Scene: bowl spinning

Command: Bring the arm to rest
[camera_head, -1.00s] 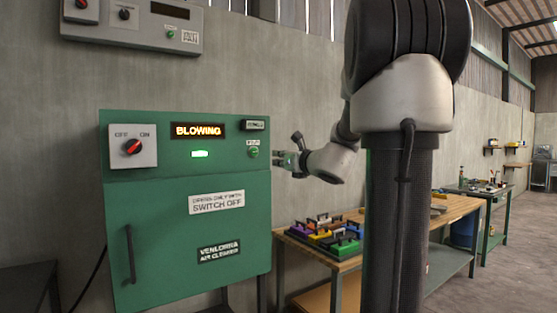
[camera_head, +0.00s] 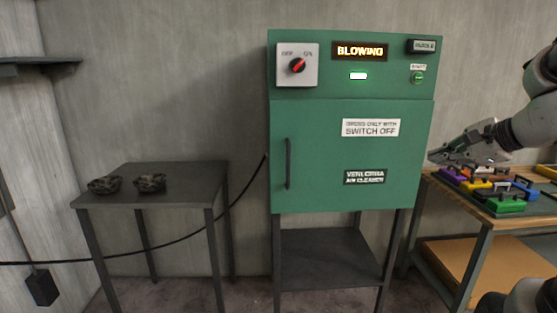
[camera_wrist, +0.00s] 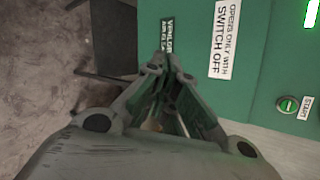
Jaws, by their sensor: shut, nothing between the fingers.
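My gripper (camera_head: 436,156) is at the right of the head view, in front of the right edge of the green cabinet. It is shut and empty. In the wrist view my gripper (camera_wrist: 160,68) points toward the cabinet front, its fingertips together. The cabinet (camera_head: 310,135) has a closed door with a dark handle (camera_head: 288,163). Its display (camera_head: 360,51) reads BLOWING, and a green light (camera_head: 358,76) is lit below it. The red-pointed knob (camera_head: 297,65) sits between OFF and ON, its pointer angled toward ON. A green start button (camera_head: 417,77) is at the upper right.
A wooden bench (camera_head: 470,207) with several coloured toolbox-like items (camera_head: 505,203) stands right of the cabinet, close below my arm. A cable (camera_head: 180,247) hangs along the wall.

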